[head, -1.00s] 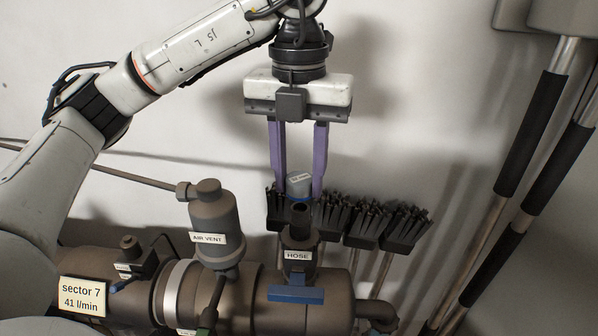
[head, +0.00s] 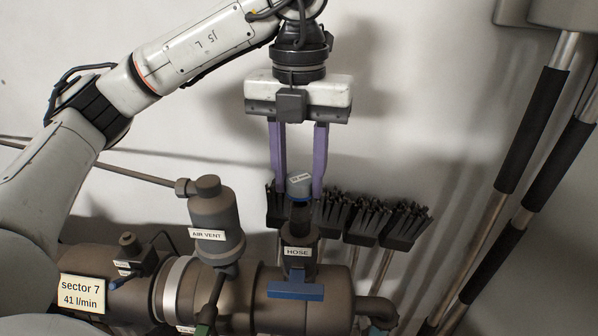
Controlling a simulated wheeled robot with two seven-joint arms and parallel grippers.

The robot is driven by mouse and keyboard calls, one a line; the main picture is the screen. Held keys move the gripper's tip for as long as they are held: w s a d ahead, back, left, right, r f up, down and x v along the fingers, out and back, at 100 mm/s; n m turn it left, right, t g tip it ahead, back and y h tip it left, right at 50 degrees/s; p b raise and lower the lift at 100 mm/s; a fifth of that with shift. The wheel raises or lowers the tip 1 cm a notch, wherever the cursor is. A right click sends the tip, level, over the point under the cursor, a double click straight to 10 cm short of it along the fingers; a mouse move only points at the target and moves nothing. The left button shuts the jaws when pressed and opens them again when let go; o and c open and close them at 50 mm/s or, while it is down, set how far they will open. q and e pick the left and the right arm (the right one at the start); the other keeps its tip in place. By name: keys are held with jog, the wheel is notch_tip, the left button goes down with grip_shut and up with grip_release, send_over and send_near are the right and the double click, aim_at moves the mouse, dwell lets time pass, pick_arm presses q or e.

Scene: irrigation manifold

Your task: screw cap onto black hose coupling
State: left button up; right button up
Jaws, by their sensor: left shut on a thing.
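The black hose coupling (head: 300,219) stands upright on the brown manifold pipe, above a white HOSE label and a blue handle. The grey cap (head: 300,182) has a blue lower rim and a small white label on its top. My left gripper (head: 299,190) points down from above, with its two purple fingers shut on the cap, one on each side. The cap is in line with the coupling and covers its top opening. I cannot tell whether it rests on the coupling or hovers just above it. My right gripper is not in view.
The AIR VENT body (head: 208,215) stands left of the coupling. Several black brushes (head: 345,220) are behind and to the right. The sector 7 sign (head: 82,293) is at the lower left. Padded metal poles (head: 530,135) lean at the right. Bare wall lies behind my gripper.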

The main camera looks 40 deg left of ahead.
pick_arm(q)
jog(key=shift+f+b, duration=1.4)
jog(key=shift+f, duration=0.65)
dwell(1.8)
jog(key=o, duration=0.4)
jog(key=c, duration=0.5)
jog(key=m, duration=0.3)
jog(key=shift+r+p, duration=0.1)
jog(key=shift+p, duration=0.3)
jog(key=shift+w+m, duration=0.1)
jog(key=shift+m, duration=0.7)
jog(key=m, duration=0.2)
jog(key=shift+w+r+m+p, duration=0.1)
jog(key=shift+m+p, duration=0.2)
jog(key=shift+p, duration=0.1)
jog(key=shift+m, duration=1)
